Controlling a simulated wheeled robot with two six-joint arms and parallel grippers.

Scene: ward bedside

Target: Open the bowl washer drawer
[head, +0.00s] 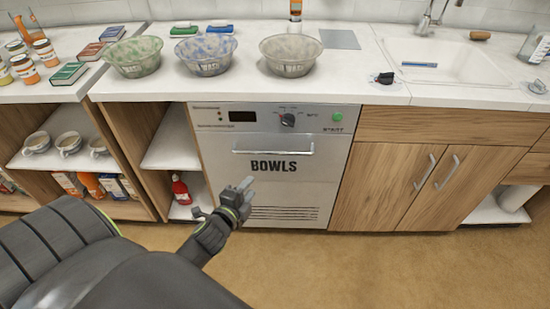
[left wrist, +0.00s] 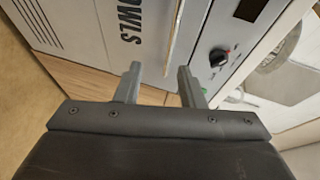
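The bowl washer drawer (head: 230,172) is a grey metal front marked BOWLS, set in the counter, and it looks shut. Its horizontal bar handle (head: 273,151) runs above the lettering. A control panel with a dial (head: 288,119) and a green button (head: 337,117) sits above it. My left gripper (head: 244,186) is in front of the drawer, below and left of the handle in the head view. In the left wrist view the gripper (left wrist: 159,70) is open and empty, its fingers apart, with the handle (left wrist: 173,38) ahead and not between them. My right gripper is not in view.
Several glass bowls (head: 290,53) stand on the counter above the washer. A sink (head: 440,62) is to the right, over wooden cupboard doors (head: 385,180). Open shelves with cups (head: 70,143) and a red bottle (head: 181,190) are to the left. The floor (head: 400,270) in front is clear.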

